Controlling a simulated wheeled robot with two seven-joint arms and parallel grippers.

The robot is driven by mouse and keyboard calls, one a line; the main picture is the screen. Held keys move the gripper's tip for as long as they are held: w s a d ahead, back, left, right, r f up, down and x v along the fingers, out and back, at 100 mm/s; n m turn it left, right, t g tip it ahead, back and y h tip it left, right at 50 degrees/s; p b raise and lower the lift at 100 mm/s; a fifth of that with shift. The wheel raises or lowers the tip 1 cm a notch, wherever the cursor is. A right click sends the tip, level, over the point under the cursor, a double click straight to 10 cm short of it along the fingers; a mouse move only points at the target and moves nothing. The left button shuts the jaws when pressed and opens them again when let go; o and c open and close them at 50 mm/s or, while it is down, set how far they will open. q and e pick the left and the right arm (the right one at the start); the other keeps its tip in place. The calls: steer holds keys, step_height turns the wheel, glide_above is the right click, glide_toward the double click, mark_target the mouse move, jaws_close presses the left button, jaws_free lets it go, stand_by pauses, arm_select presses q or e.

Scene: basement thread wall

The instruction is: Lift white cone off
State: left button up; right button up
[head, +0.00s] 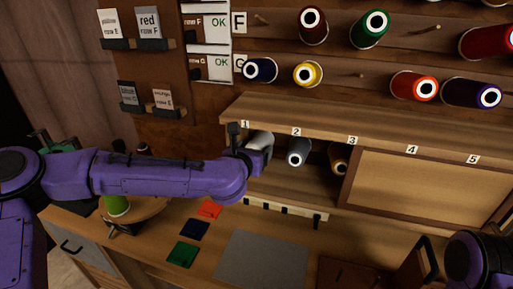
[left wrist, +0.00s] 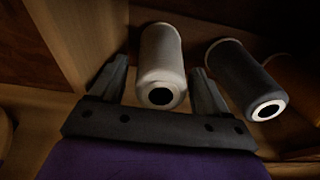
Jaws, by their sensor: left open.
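The white cone (left wrist: 162,60) lies in the shelf bay under label 1, its round end with a dark hole facing out. In the head view the white cone (head: 261,139) is partly hidden by my left gripper (head: 248,148). My left gripper (left wrist: 158,72) is open, with one finger on each side of the white cone in the left wrist view. The right finger looks close to the cone; I cannot tell whether it touches. My right gripper is not in view.
A dark grey cone (left wrist: 246,78) lies just right of the gripper, under label 2 (head: 299,151). A gold cone (head: 339,158) is under label 3. The shelf board (head: 380,125) runs above the bays. A wood panel (head: 425,185) covers the bays at right.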

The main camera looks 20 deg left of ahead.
arm_select(q)
steer(key=shift+w+d, duration=0.1)
steer(key=c, duration=0.8)
steer(key=shift+f+v, duration=0.2)
steer(key=shift+v, duration=5.4)
steer(key=shift+c, duration=0.2)
steer(key=s+r+b, duration=0.1)
steer(key=s+b, duration=0.1)
steer(key=s+r+b, duration=0.2)
steer(key=b, duration=0.1)
steer(key=shift+b, duration=0.35)
